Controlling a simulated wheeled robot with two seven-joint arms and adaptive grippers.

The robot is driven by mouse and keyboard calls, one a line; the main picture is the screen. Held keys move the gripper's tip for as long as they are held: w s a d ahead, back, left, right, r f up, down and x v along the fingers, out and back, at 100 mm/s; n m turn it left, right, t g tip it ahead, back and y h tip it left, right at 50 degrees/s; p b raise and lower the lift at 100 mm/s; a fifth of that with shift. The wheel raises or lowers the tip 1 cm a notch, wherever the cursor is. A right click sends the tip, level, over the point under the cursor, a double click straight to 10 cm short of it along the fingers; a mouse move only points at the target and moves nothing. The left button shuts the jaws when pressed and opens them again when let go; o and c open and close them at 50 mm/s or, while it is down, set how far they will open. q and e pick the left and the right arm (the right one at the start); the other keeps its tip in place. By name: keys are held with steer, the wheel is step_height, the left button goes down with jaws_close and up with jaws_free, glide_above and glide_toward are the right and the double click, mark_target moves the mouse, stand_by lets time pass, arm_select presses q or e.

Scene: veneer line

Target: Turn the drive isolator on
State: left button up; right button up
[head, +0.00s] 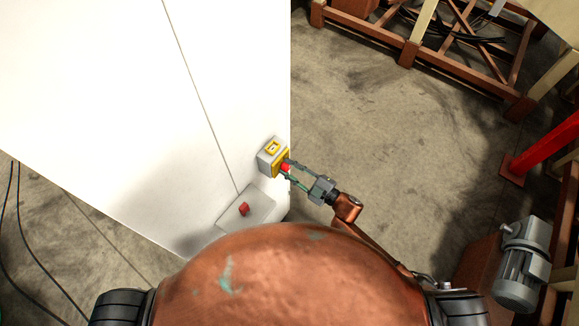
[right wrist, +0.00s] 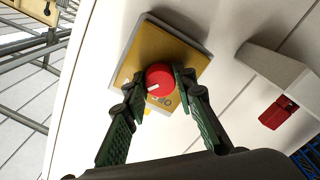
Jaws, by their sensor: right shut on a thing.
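The drive isolator is a red round knob (head: 285,168) on a yellow plate (right wrist: 186,58), on the side of a small grey box (head: 266,160) fixed to a white cabinet. My right gripper (head: 287,165) reaches it from the right. In the right wrist view its two green fingers stand on either side of the red knob (right wrist: 160,76), shut on it. A white mark on the knob points toward the lower left. Lettering on the plate beside the knob is partly covered and hard to read. My left gripper is not in view.
A grey sloped box with another red switch (head: 244,209) sits just below the isolator; that switch also shows in the right wrist view (right wrist: 277,112). The white cabinet (head: 130,110) fills the left. Bare concrete floor (head: 390,140) lies right. A motor (head: 522,268) stands lower right.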

steer(key=shift+m+p, duration=0.4)
steer(key=shift+m, duration=0.6)
steer(key=o, duration=1.2)
steer(key=shift+c, duration=0.2)
steer(key=v, duration=1.2)
